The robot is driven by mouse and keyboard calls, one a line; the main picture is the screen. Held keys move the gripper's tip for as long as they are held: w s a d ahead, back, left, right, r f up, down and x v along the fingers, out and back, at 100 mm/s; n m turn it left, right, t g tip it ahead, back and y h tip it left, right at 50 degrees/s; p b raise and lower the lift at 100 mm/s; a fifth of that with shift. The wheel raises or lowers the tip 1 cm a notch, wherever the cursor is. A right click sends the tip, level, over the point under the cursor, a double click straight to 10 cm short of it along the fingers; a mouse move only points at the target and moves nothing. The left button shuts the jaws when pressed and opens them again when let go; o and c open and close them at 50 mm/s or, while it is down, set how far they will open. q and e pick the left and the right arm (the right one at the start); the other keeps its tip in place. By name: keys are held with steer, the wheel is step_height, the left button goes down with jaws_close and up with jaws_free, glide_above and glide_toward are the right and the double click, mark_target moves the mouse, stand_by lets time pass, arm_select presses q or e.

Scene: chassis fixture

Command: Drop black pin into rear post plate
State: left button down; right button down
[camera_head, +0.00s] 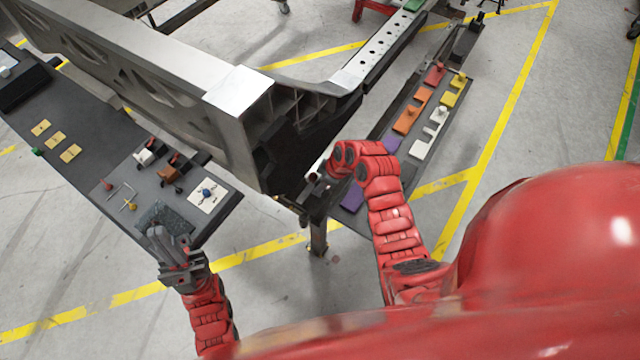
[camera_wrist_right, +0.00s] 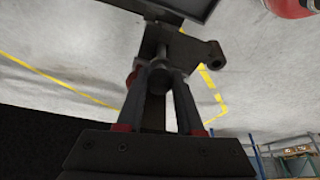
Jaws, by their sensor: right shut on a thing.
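My right gripper (camera_wrist_right: 158,95) is shut on a small dark round-ended piece, the black pin (camera_wrist_right: 160,78), between its two fingers in the right wrist view. Just beyond it is a dark bracket (camera_wrist_right: 205,50) with a lug that has a hole, which looks like the rear post plate. The pin overlaps this bracket in the picture; I cannot tell whether it is inside a hole. In the head view the right hand (camera_head: 318,183) is at a dark post beside the chassis end, and the pin is hidden. My left gripper (camera_head: 168,240) is by the left table's front corner, its jaw opening unclear.
The grey chassis beam (camera_head: 235,110) lies between two tables. The left dark table (camera_head: 95,150) holds small parts and a white plate (camera_head: 207,196). The right narrow table (camera_head: 388,170) holds orange, yellow, white and purple pieces. Yellow-lined floor is open at right.

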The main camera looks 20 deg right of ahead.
steer(key=shift+f, duration=0.15)
stand_by(0.4)
steer(key=shift+f+b, duration=0.1)
steer(key=shift+b, duration=0.25)
steer(key=shift+a+f+b, duration=0.1)
steer(key=shift+f+b, duration=0.2)
steer(key=shift+f, duration=0.1)
steer(key=shift+f+b, duration=0.9)
steer(key=shift+f, duration=0.05)
steer(key=shift+c, duration=2.3)
jaws_free()
steer(key=shift+c, duration=0.7)
steer(key=shift+r, duration=0.15)
